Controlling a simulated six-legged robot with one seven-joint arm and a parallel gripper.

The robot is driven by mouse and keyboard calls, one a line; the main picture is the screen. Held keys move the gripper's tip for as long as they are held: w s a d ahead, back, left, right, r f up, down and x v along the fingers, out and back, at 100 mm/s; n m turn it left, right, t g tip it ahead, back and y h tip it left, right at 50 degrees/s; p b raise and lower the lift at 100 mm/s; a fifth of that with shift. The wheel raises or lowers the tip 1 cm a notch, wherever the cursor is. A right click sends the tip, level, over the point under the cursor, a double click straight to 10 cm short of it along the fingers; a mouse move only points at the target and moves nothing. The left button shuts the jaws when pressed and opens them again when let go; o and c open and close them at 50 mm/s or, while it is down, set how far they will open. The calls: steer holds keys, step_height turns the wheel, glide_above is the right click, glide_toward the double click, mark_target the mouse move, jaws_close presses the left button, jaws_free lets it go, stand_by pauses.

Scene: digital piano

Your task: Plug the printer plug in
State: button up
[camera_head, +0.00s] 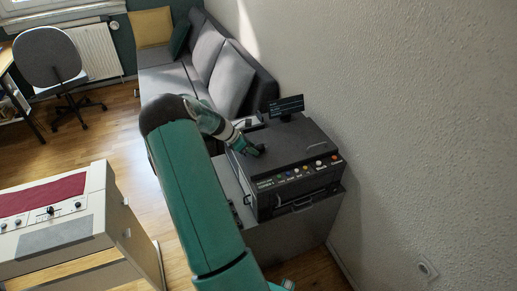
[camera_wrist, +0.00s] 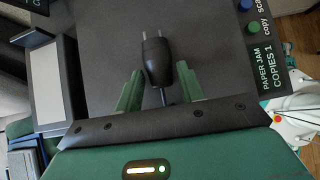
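The black printer plug (camera_wrist: 157,60) lies on the dark printer lid (camera_wrist: 105,40) in the wrist view, its two pins pointing to the top of the picture. Its cable runs back beneath my gripper (camera_wrist: 158,82). The green fingers stand apart, one on each side of the plug's rear part, with small gaps visible. In the head view my gripper (camera_head: 252,149) is low over the lid of the dark printer (camera_head: 290,145); the plug is hard to make out there.
The printer stands on a grey cabinet (camera_head: 290,235) against the textured wall (camera_head: 400,120). A small screen (camera_head: 288,106) stands behind it. A grey sofa (camera_head: 185,75) is beyond, and a piano-like console (camera_head: 60,225) is at left. Wooden floor is open between.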

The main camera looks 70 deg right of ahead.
steer(key=c, duration=0.7)
steer(key=shift+r, duration=3)
